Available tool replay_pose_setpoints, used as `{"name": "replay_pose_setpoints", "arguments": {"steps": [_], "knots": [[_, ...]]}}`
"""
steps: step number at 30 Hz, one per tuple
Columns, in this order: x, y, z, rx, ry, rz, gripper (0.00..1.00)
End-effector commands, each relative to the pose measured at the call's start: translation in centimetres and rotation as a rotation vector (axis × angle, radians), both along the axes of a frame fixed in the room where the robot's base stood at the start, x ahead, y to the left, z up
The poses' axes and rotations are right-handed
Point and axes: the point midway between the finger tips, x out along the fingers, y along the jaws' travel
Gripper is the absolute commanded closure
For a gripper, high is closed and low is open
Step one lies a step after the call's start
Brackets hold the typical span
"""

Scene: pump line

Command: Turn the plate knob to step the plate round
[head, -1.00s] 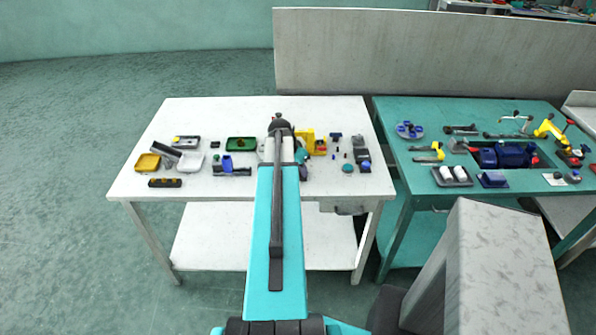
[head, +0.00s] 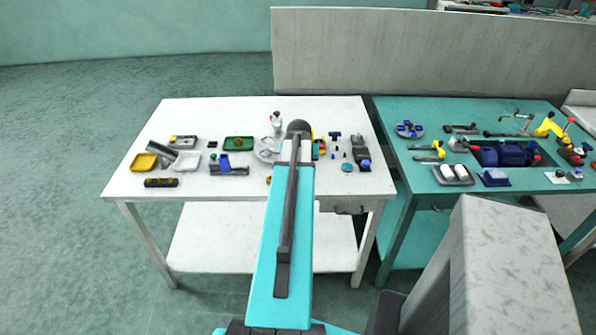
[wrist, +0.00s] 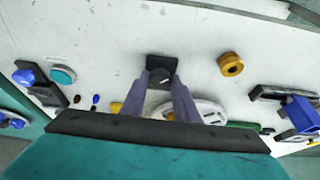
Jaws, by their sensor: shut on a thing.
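My gripper (wrist: 161,82) shows in the wrist view with its two grey-purple fingers closed around a small dark knob (wrist: 158,75). The knob stands on a black square base (wrist: 163,61) on the white table. A pale round plate (wrist: 207,109) lies just right of the fingers, partly hidden by the right finger. In the head view the round plate (head: 264,151) shows left of my arm's end. My arm hides the knob and fingertips there.
A blue-and-black fixture (wrist: 298,111) is farther right. In the head view, a green tray (head: 239,144) stands left of the plate. The table's front strip is mostly clear.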

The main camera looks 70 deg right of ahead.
Motion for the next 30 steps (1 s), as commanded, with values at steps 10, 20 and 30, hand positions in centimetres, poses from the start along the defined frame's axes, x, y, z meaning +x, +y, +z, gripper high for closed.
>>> {"name": "replay_pose_setpoints", "arguments": {"steps": [10,20,30], "knots": [[-0.72,-0.34,-0.2,-0.002,0.01,0.236,0.95],[-0.8,-0.52,-0.27,-0.001,0.01,0.475,0.95],[-0.79,-0.66,-0.19,-0.001,0.01,0.697,0.95]]}}
